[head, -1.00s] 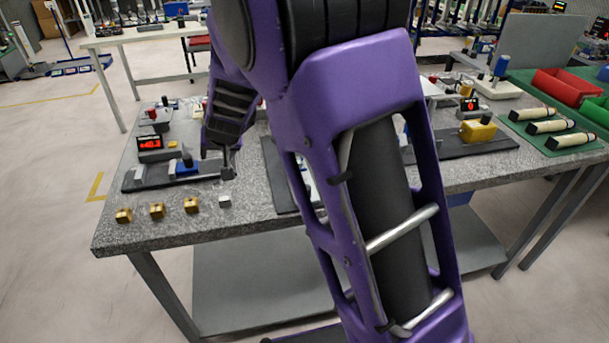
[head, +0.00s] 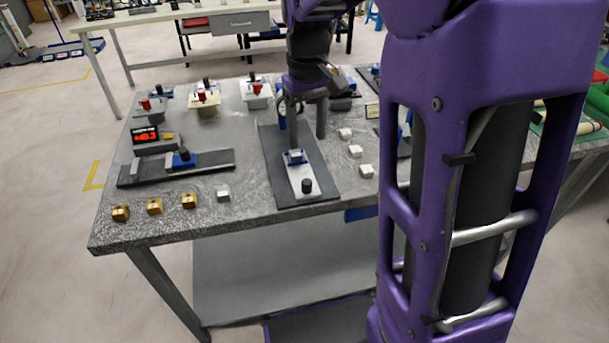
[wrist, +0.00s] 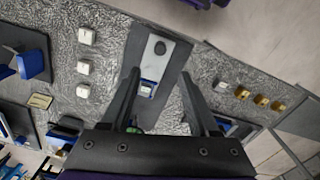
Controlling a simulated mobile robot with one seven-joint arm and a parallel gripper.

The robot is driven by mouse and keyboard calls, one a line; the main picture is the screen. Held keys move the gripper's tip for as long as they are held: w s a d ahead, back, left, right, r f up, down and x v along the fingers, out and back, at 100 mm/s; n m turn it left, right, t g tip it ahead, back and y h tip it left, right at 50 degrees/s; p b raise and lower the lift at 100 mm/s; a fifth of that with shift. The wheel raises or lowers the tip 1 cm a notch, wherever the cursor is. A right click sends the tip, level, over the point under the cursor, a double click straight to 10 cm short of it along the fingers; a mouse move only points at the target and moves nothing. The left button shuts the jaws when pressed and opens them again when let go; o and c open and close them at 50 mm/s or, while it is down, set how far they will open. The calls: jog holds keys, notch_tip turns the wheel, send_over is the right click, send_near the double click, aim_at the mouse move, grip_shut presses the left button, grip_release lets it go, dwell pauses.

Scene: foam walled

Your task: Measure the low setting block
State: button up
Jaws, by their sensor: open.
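My gripper (head: 306,132) is above the dial-gauge fixture on the middle dark mat, fingers pointing down. In the wrist view the gripper (wrist: 160,98) is open, with nothing held. The fixture's pale base (head: 305,182) has a black knob at its front; a small blue-and-grey piece (head: 294,157) sits behind it, and this piece shows between the fingers in the wrist view (wrist: 148,88). The dial (head: 282,115) is partly hidden by my gripper. Three white blocks (head: 355,150) stand in a row right of the mat. I cannot tell which block is the low setting block.
Left of the fixture are a silver block (head: 223,194) and three brass blocks (head: 154,206) along the front edge. Behind them a blue slide device (head: 182,160) lies on a dark mat beside a red digital display (head: 146,134). Stands with red knobs (head: 202,102) are farther back.

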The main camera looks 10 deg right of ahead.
aim_at(307, 181)
notch_tip(307, 181, down, 13)
jog(key=shift+f+b, duration=0.15)
jog(key=shift+b, duration=0.85)
